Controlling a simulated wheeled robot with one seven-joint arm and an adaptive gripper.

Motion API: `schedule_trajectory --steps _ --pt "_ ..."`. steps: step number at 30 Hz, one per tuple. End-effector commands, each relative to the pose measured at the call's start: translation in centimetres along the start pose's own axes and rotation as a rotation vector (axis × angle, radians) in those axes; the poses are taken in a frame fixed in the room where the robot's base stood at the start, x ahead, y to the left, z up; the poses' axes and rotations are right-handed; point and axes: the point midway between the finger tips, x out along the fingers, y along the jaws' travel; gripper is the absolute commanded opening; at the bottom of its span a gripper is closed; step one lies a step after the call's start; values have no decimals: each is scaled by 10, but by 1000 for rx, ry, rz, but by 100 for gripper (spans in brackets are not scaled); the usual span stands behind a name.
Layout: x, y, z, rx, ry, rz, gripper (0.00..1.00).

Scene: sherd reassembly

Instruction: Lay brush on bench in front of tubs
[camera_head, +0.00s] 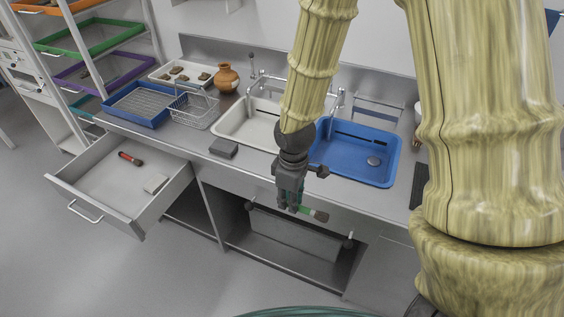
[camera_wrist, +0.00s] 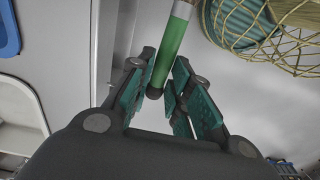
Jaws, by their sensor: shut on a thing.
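My gripper (camera_head: 291,203) is shut on the brush (camera_head: 318,215), which has a green handle and brown bristles. In the head view the gripper and brush hang in front of the bench's front edge. In the wrist view the green handle (camera_wrist: 170,58) is between the teal finger pads of the gripper (camera_wrist: 165,92); the bristles are out of view there. The bench (camera_head: 240,170) has a white tub (camera_head: 220,133) and a blue tub (camera_head: 377,178) set in it. My arm covers part of the space between the tubs.
A grey block (camera_head: 223,148) lies on the bench left of the gripper. An open drawer (camera_head: 140,222) juts out at left, holding a red-handled tool (camera_head: 130,158) and a pale block (camera_head: 155,184). A wire rack (camera_head: 195,110), blue tray (camera_head: 145,116) and brown jar (camera_head: 227,78) stand at the back left.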

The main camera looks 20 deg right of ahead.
Motion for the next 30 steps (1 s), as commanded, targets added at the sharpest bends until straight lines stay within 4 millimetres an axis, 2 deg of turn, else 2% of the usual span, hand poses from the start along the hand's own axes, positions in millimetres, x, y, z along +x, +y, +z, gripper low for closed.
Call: schedule_trajectory --steps 5,24,30 --pt "-7 7 5 -16 -17 4 0" --pt "2 131 -16 -11 -15 5 0" --pt "5 153 -20 -13 -16 4 0"
